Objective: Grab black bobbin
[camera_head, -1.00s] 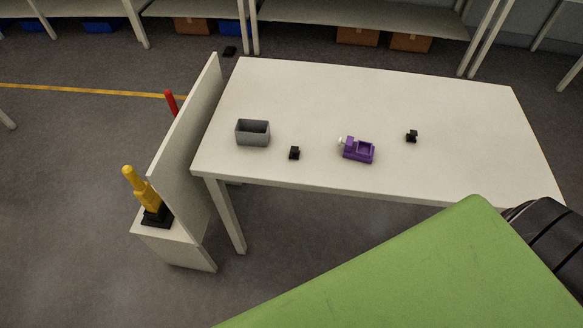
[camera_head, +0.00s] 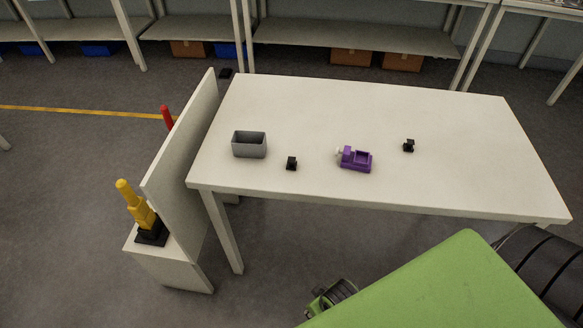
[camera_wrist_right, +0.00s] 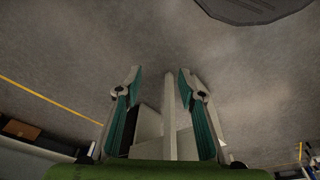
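Two small black pieces lie apart on the white table (camera_head: 300,105) in the head view. One black piece (camera_head: 291,163) is just right of the grey bin, and the other black piece (camera_head: 408,145) is farther right. Both look like bobbins, but they are too small to tell in detail. My right gripper (camera_wrist_right: 160,76) shows in the right wrist view with its teal-padded fingers spread and nothing between them. It is away from both black pieces, which do not show in that view. My left gripper is in neither view.
An open grey bin (camera_head: 249,156) stands at the table's left. A purple fixture (camera_head: 356,160) with a white knob sits between the black pieces. The table's back is clear.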

